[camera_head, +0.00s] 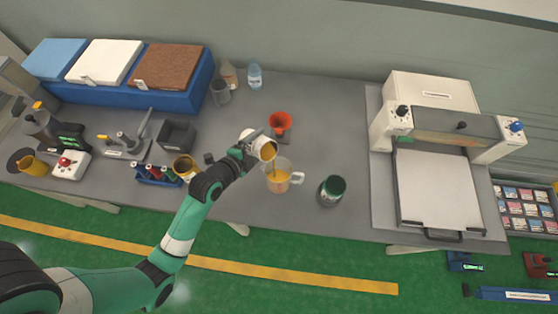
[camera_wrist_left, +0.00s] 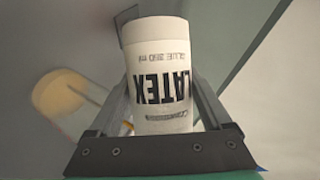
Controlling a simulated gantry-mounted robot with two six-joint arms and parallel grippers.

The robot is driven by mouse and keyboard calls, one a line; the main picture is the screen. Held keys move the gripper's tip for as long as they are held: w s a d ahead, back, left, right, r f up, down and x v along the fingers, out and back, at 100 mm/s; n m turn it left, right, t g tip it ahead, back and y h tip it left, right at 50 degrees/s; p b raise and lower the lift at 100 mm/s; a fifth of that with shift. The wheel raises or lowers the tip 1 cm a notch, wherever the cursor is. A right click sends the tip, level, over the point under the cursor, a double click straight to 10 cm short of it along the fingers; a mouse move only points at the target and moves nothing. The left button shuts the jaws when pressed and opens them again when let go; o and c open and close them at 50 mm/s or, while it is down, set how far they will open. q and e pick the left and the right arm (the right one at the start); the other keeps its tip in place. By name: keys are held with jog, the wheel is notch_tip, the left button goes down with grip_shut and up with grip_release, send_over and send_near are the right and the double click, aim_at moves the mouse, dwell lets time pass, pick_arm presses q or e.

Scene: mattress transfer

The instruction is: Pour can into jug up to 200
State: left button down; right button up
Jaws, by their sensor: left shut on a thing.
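My left gripper (camera_head: 243,149) is shut around a white can (camera_head: 256,141). In the left wrist view the can (camera_wrist_left: 160,70) sits between the two fingers, its "LATEX" label upside down. The can is tilted, its open mouth with orange-yellow liquid facing right and down over the jug. The clear jug (camera_head: 284,165) stands upright on the table near the front edge, handle to the right, with orange-yellow liquid in its lower part. A thin stream seems to run between them. The jug's scale marks are too small to read. My right gripper is not in view.
A red funnel (camera_head: 280,122) on a stand is just behind the jug. A dark green-topped can (camera_head: 331,190) stands to its right. An open yellow-filled can (camera_head: 184,167) and a bottle rack (camera_head: 157,176) are left. A large press (camera_head: 440,185) fills the right side.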

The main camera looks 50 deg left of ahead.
pick_arm(q)
jog(key=shift+d+r+m+y+b, duration=0.1)
jog(key=shift+r+m+y+b, duration=0.2)
jog(key=shift+r+m+y, duration=0.25)
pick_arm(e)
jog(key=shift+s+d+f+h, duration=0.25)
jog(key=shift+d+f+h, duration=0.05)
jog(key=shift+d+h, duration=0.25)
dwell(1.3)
